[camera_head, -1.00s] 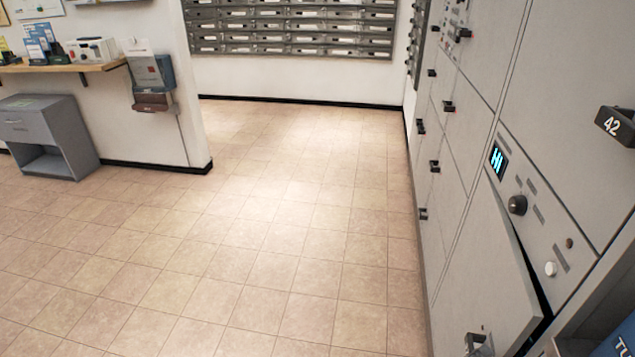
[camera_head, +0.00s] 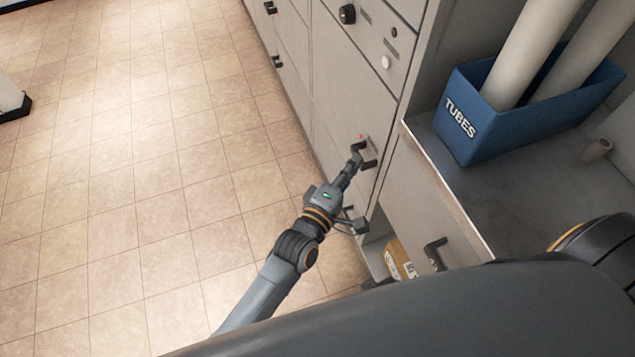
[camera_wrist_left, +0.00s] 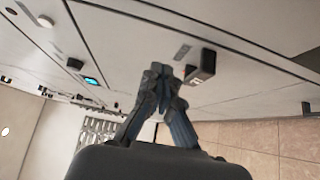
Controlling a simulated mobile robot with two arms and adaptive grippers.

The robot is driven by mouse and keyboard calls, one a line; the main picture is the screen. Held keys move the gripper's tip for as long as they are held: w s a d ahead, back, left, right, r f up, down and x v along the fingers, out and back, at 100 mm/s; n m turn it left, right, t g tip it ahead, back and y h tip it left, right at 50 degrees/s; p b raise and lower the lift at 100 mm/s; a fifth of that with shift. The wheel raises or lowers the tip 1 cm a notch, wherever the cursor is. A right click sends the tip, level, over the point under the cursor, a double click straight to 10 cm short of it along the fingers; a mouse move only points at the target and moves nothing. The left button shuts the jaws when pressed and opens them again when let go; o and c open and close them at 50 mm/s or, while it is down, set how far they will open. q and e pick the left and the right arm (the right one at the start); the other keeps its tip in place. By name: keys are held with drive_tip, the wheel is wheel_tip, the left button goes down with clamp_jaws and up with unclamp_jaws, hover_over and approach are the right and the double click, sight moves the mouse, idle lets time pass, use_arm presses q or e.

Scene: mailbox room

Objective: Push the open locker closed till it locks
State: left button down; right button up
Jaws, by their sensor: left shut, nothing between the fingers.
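The grey locker door (camera_head: 345,85) is in the right-hand cabinet, below a control panel with a black knob. No wide gap shows along its edge in the head view; I cannot tell if it is fully shut or locked. Its black handle (camera_head: 369,156) is near its lower right corner, with a small red light beside it. My left gripper (camera_head: 354,158) is shut and empty, its fingertips at the door beside the handle. The wrist view shows the closed fingertips (camera_wrist_left: 163,74) just beside the handle (camera_wrist_left: 203,66); contact is unclear. My right gripper is out of view.
A counter (camera_head: 455,190) to the right holds a blue box (camera_head: 478,115) marked TUBES with white tubes. Below it are a drawer with a black handle (camera_head: 434,254) and a yellowish box (camera_head: 399,262). The tiled floor (camera_head: 130,180) to the left is clear.

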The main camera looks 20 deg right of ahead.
use_arm(q)
drive_tip(key=v, duration=1)
drive_tip(key=shift+a, duration=0.15)
drive_tip(key=shift+s+f, duration=0.1)
